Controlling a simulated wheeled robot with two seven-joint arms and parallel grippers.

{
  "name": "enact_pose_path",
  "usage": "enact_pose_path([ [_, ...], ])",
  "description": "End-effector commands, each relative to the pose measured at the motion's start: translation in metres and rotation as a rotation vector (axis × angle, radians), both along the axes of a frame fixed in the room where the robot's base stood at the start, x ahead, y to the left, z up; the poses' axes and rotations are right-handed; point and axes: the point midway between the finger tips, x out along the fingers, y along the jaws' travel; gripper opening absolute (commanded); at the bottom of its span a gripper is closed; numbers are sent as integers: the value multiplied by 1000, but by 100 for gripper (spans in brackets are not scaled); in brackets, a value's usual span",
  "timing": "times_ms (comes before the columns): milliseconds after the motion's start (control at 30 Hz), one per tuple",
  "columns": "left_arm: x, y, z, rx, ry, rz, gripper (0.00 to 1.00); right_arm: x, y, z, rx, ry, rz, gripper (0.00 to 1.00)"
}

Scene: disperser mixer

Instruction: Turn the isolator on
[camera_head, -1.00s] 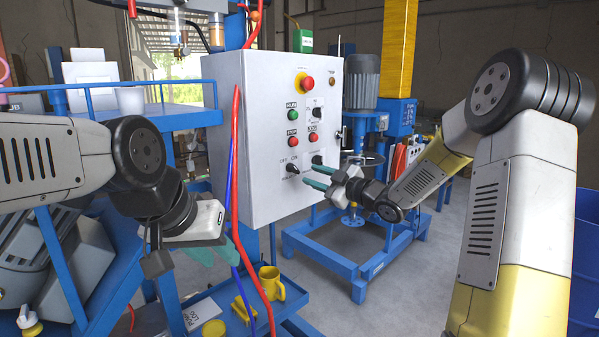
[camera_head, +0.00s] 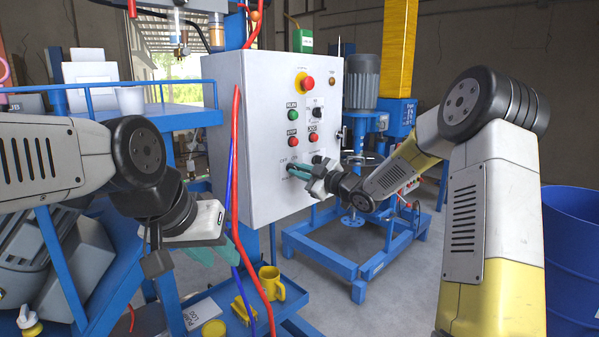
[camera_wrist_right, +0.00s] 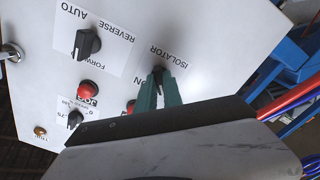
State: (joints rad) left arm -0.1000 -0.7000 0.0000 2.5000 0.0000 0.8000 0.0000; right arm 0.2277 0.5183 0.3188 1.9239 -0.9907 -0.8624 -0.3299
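The isolator knob (camera_wrist_right: 158,74) is a black rotary switch on the light grey control box (camera_head: 262,80). Its "ISOLATOR" label appears upside down in the right wrist view. My right gripper (camera_head: 292,170) is at the lower part of the box front. In the right wrist view its teal fingers (camera_wrist_right: 160,88) lie on either side of the knob with a narrow gap; whether they press on it is unclear. The knob is mostly hidden behind the fingers in the head view. My left gripper (camera_head: 215,252) hangs left of the box, away from it; its finger gap is unclear.
A red emergency button (camera_head: 307,84), green and red buttons and other black selectors (camera_wrist_right: 86,43) sit near the knob. A red hose (camera_head: 235,190) runs along the box's left side. A yellow mug (camera_head: 270,283) stands below. A blue mixer frame (camera_head: 350,265) stands behind right.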

Motion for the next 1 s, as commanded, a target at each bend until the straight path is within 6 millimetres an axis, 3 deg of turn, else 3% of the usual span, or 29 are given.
enact_pose_path([
  [467, 0, 0, 0, 0, 0, 0, 33, 0, 0, 0, 45, 45, 0, 0],
  [1000, 0, 0, 0, 0, 0, 0, 33, 0, -1, -1, 359, 360, -1, 0],
])
